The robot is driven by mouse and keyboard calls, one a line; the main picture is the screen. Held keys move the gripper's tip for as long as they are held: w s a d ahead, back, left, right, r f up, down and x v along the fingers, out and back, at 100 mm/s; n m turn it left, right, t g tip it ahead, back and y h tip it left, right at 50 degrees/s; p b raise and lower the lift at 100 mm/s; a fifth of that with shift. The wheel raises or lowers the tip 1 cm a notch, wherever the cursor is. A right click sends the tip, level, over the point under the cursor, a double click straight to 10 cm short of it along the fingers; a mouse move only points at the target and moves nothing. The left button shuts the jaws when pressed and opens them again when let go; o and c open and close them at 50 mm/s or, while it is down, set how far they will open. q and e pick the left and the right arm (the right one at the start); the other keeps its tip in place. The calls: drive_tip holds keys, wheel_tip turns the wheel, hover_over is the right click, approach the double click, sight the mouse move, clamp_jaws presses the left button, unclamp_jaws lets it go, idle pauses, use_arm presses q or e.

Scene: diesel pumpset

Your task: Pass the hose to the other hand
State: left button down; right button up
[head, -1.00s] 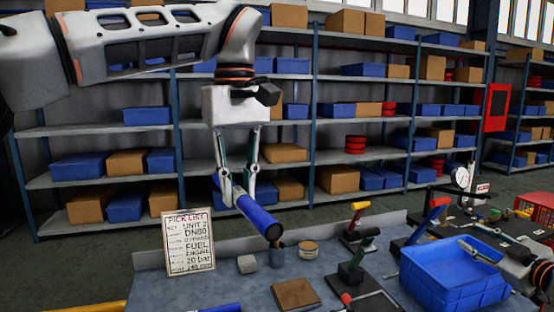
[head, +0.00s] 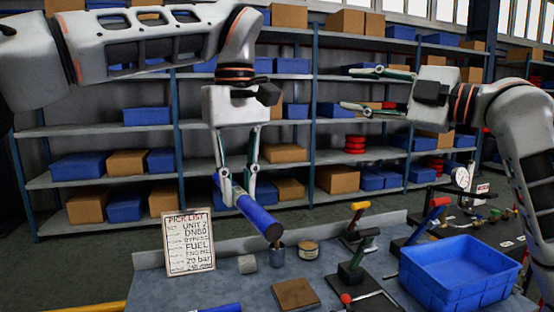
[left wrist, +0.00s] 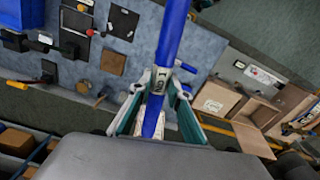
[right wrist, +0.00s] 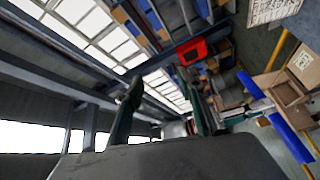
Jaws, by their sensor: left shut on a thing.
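The hose (head: 258,217) is a straight blue tube with a dark open end, tilted down to the right above the bench. My left gripper (head: 240,190) points down and is shut around it. In the left wrist view the hose (left wrist: 172,40) runs between the fingers, with a white printed label at the grip. My right gripper (head: 350,88) is raised at the right, pointing left, with fingers spread and nothing between them. It is higher than the hose and apart from it. In the right wrist view its fingers (right wrist: 160,92) are also apart and empty.
Shelves (head: 230,180) with boxes stand behind. The air between the grippers is clear.

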drive_tip(key=s+a+r+n+g+y, duration=0.1)
drive_tip(key=s+a+r+n+g, duration=0.2)
drive_tip(key=s+a+r+n, duration=0.45)
wheel_tip(320, 180, up, 3)
drive_tip(key=n+h, duration=0.2)
drive_tip(key=n, duration=0.2)
hover_over(252, 205)
drive_tip(key=s+d, duration=0.2)
drive_tip(key=s, duration=0.3)
use_arm(q)
drive_tip(key=shift+a, duration=0.1)
use_arm(e)
drive_tip(key=s+d+f+n+g+h, duration=0.2)
drive_tip(key=f+n+h, duration=0.55)
drive_tip(key=f, duration=1.15)
drive_tip(key=shift+m+h, duration=0.75)
drive_tip(key=shift+m, duration=0.15)
drive_tip(key=x, duration=1.1)
drive_tip(key=shift+s+a, duration=0.2)
drive_tip(key=shift+a, duration=0.2)
